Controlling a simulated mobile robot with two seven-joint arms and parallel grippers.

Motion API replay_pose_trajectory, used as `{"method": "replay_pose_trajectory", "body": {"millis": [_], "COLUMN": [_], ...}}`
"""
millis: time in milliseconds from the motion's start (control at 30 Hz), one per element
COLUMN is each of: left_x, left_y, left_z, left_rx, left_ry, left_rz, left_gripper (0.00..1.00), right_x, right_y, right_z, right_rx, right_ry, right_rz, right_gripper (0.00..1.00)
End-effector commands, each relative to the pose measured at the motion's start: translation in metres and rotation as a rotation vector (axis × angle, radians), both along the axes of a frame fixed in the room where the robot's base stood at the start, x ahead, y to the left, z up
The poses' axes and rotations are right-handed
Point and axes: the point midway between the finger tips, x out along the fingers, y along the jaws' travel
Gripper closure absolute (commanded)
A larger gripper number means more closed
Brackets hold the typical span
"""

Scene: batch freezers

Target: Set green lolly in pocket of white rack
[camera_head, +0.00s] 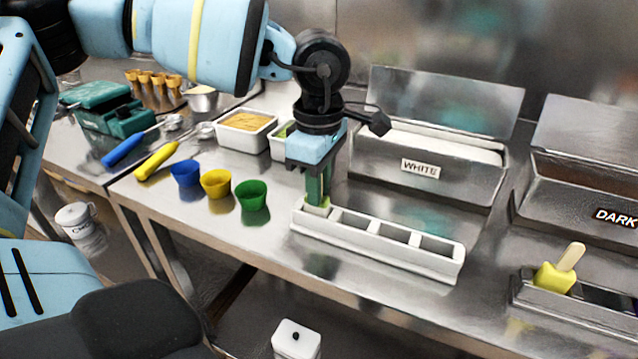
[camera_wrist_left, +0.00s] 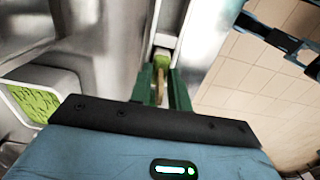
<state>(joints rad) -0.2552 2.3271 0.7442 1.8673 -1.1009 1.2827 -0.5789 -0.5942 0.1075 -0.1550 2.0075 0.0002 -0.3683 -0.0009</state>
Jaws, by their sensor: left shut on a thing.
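The white rack (camera_head: 372,254) lies on the steel counter with a row of square pockets. My left gripper (camera_head: 318,194) points straight down at the rack's leftmost pocket, its green fingers shut on the lolly's stick. The green lolly (camera_head: 317,209) is mostly hidden below the fingers, at the mouth of that pocket; how deep it sits cannot be told. In the left wrist view the green lolly (camera_wrist_left: 162,61) shows beyond the fingertips, with its pale stick between them. The other three pockets look empty. My right gripper is not in view.
A steel bin labelled WHITE (camera_head: 433,183) stands behind the rack, and a DARK bin (camera_head: 590,190) to the right. A yellow lolly (camera_head: 555,277) stands in a dark holder at front right. Blue, yellow and green cups (camera_head: 252,195) stand left of the rack.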

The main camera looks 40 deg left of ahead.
Motion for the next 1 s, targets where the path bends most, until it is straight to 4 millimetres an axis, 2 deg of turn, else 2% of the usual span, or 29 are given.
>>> {"method": "replay_pose_trajectory", "body": {"millis": [300,333,500,1000], "left_x": [0.0000,0.0000,0.0000,0.0000], "left_y": [-0.0001,-0.0001,-0.0001,0.0000], "left_z": [0.0004,0.0005,0.0004,0.0002], "left_rx": [0.000,0.000,0.000,0.000], "left_ry": [-0.001,-0.001,0.000,0.000], "left_rz": [0.000,0.000,0.000,0.000], "left_gripper": [1.00,0.79,0.57,0.56], "right_x": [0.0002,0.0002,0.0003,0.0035], "right_y": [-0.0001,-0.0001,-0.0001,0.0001], "right_z": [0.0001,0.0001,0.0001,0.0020], "right_rx": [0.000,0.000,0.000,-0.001], "right_ry": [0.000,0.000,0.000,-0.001], "right_rz": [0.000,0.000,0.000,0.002], "right_gripper": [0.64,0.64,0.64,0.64]}}
